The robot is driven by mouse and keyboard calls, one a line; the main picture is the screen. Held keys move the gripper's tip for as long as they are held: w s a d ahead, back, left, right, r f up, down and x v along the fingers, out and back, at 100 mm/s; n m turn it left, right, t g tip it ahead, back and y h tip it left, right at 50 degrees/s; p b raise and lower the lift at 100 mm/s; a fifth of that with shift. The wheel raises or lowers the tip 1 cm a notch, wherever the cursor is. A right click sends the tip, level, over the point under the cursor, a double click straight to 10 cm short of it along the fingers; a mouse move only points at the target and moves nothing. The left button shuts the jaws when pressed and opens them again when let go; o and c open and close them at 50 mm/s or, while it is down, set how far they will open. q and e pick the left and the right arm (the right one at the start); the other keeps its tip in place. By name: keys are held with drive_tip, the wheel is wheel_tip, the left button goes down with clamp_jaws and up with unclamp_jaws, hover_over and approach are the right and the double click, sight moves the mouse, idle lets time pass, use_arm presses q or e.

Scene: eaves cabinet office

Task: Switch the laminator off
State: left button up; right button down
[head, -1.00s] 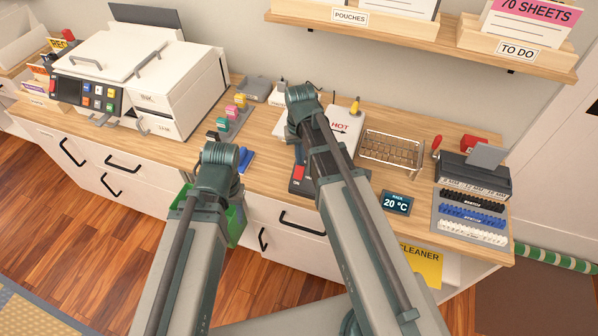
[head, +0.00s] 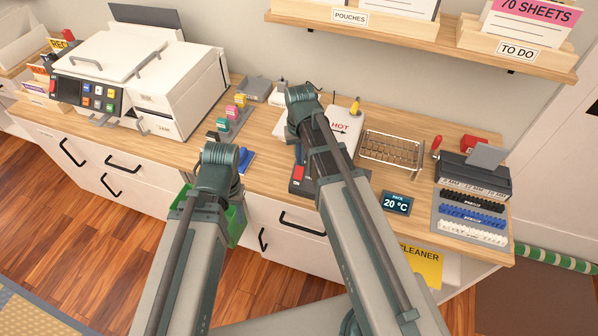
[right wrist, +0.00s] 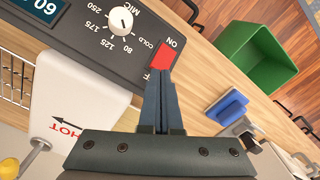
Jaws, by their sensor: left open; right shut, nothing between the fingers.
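The laminator (head: 345,130) is a white machine marked HOT, with a dark control panel along its front. Its red switch (right wrist: 164,55) has ON printed at one end; the label at the other end is mostly covered by my fingers. The switch also shows in the head view (head: 299,173). My right gripper (right wrist: 158,76) is shut and empty, its fingertips at the switch's OFF end; I cannot tell whether they touch it. My left gripper (head: 220,160) is over the counter's front edge, left of the laminator, its fingers mostly hidden by its own wrist.
A blue-handled item (head: 246,160) and a green bin (head: 237,222) are near my left arm. A shelf (head: 420,30) hangs above.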

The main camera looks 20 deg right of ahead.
sight(299, 170)
drive_tip(key=shift+f+b, duration=0.85)
idle(0.8)
wheel_tip(299, 170, up, 7)
drive_tip(key=p, duration=0.7)
idle(0.3)
drive_tip(key=s+a+n+h, duration=0.1)
drive_tip(key=s+a+n, duration=0.3)
drive_tip(key=s+a, duration=0.6)
drive_tip(key=s, duration=0.4)
drive_tip(key=shift+s+a+n, duration=0.15)
drive_tip(key=shift+a+n, duration=0.1)
drive_tip(key=shift+n, duration=0.05)
